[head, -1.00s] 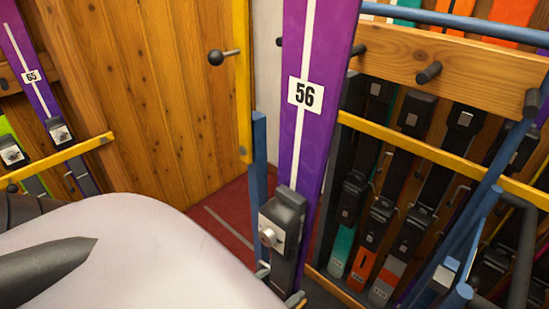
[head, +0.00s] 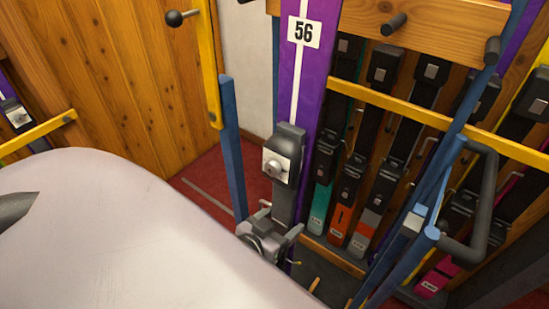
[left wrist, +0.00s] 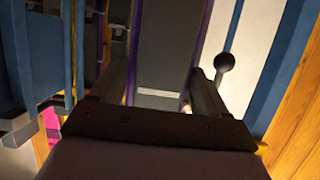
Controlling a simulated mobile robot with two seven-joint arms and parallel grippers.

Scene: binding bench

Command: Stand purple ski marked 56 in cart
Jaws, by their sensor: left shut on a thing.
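The purple ski marked 56 (head: 306,75) stands nearly upright in the middle of the head view, with a white stripe and a dark binding. My left gripper (head: 270,235) is shut on this ski just below the binding. In the left wrist view my left gripper's fingers (left wrist: 160,90) stand either side of the ski's dark part (left wrist: 168,50). The blue-framed cart (head: 232,150) has posts either side of the ski and a black handle at right. The ski's lower end is mostly hidden, so I cannot tell whether it touches the cart. My right gripper is not in view.
Behind stands a wooden rack (head: 440,22) with a yellow bar (head: 430,115) and several other skis. A yellow post (head: 207,60) and a black knob (head: 175,18) are at the left. Red floor (head: 215,180) shows left of the ski.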

